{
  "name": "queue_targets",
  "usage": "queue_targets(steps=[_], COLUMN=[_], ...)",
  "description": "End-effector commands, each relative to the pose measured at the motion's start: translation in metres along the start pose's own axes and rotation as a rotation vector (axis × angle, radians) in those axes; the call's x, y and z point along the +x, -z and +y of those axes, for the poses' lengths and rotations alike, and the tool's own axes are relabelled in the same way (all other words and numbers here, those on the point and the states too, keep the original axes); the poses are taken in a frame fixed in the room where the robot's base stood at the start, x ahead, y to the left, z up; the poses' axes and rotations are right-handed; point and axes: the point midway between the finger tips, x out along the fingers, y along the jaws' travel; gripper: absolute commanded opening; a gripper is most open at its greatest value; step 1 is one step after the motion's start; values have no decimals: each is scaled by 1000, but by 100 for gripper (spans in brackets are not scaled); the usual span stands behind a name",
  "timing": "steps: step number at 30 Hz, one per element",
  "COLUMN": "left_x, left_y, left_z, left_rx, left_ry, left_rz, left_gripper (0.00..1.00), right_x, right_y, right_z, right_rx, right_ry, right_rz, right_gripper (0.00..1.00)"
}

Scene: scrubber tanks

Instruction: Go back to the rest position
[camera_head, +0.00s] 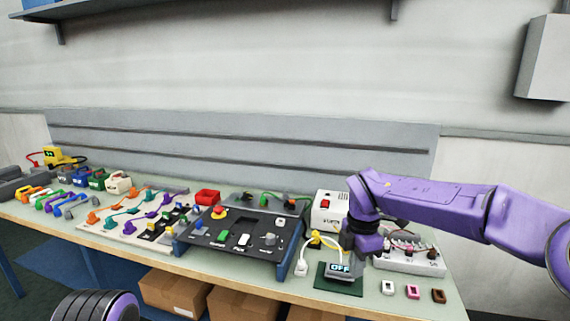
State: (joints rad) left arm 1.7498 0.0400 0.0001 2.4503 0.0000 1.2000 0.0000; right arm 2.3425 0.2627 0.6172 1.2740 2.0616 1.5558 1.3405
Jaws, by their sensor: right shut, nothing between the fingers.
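My right arm (430,197), purple, reaches in from the right over the workbench (400,299). Its dark right gripper (352,254) points down just above the small "OFF" display (339,269) on a dark green base. The gripper is shut with nothing visible in it. Whether its tips touch the device is too small to tell. My left gripper is not in view.
A control panel (235,232) with switches stands left of the display. A white box with a red switch (328,208) is behind it. A power strip (408,260) lies to the right, with small connectors (413,291) in front. Cables and tools fill the left.

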Motion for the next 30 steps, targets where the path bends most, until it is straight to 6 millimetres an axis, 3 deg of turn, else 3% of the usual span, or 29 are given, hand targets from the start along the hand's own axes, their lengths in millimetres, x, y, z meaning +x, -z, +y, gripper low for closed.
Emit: queue_targets(steps=[8, 14, 17, 20, 23, 26, 30], left_x=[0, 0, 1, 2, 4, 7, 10], left_y=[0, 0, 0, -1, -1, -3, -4], left_z=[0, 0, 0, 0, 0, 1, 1], left_rx=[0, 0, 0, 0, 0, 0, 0], left_ry=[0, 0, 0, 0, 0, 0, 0], left_rz=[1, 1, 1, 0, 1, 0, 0], left_gripper=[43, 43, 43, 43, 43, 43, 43], right_x=[7, 30, 52, 83, 126, 189, 268], right_y=[-24, -55, -74, -91, -105, -106, -85], right_z=[2, -4, -11, -22, -40, -74, -142], right_rx=[-286, -626, -862, -1154, -1545, -2087, -2766], right_ry=[-21, 51, 147, 290, 499, 773, 1015], right_rz=[-132, -360, -499, -638, -764, -839, -790], right_gripper=[0, 0, 0, 0, 0, 0, 0])
